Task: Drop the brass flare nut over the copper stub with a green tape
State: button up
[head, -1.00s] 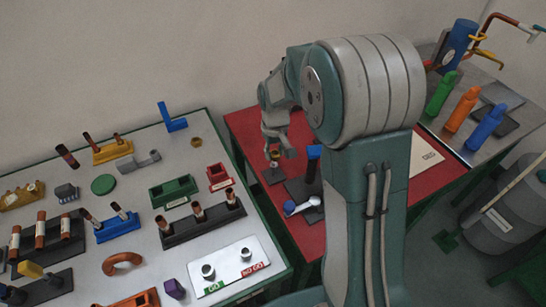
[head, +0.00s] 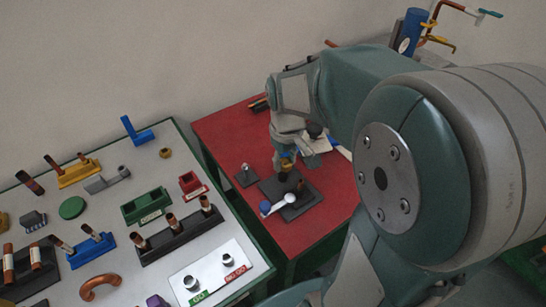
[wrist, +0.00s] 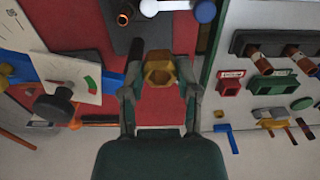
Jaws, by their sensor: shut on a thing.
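The brass flare nut (wrist: 160,70) is between the fingertips of my gripper (wrist: 161,82) in the wrist view. In the head view my gripper (head: 287,160) is over the red bench, above the far part of a dark base plate (head: 296,207). A copper stub (wrist: 125,14) stands on that plate and shows end-on in the wrist view, up and left of the nut and apart from it. It also shows in the head view (head: 300,187), close below the gripper. I cannot make out green tape on it.
A white-and-blue tool (head: 279,203) lies on the base plate. A small dark plate (head: 246,176) with a peg is to its left. A gauge card (wrist: 75,78) and dark knob (wrist: 54,106) are beside the gripper. The left table (head: 120,248) holds several racks and pipe pieces.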

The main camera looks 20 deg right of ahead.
send_over(301, 181)
notch_tip(301, 181, down, 3)
jog(key=shift+d+r, duration=0.1)
jog(key=shift+f, duration=2.45)
jog(key=shift+f, duration=1.8)
jog(key=o, duration=0.8)
jog(key=shift+r, duration=0.1)
